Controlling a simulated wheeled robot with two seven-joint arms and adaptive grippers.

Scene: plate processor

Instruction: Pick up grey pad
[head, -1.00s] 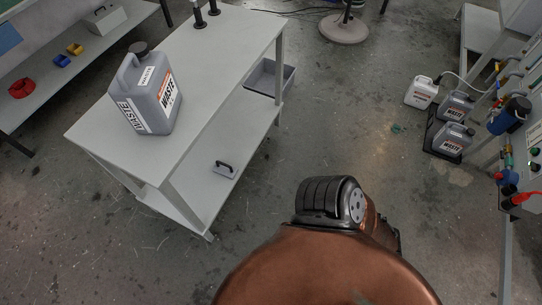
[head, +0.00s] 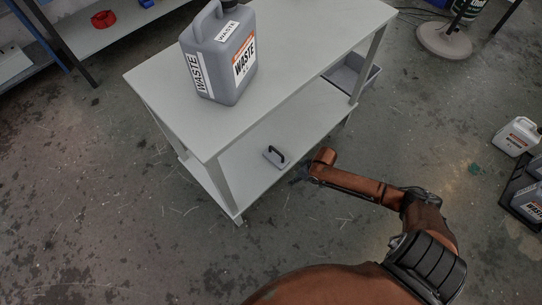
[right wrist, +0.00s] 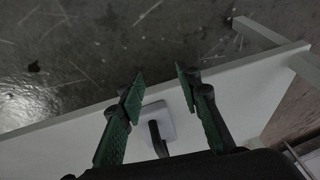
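The grey pad (head: 272,160), a small flat light-grey block with a black handle, lies on the lower shelf of the grey table, near its front edge. In the right wrist view the pad (right wrist: 155,111) shows between and beyond my fingers, its black handle toward the camera. My right gripper (right wrist: 159,87) is open and empty, with green-padded fingers spread on either side of the pad in the picture. In the head view my right arm reaches to just right of the pad; the gripper is mostly hidden there. My left gripper is not in view.
The table's upper top (head: 175,75) overhangs the shelf (head: 245,185) and bears a grey waste canister (head: 222,55). A grey bin (head: 352,76) sits at the shelf's far end. More waste canisters (head: 516,135) stand on the floor at right. The floor in front is clear.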

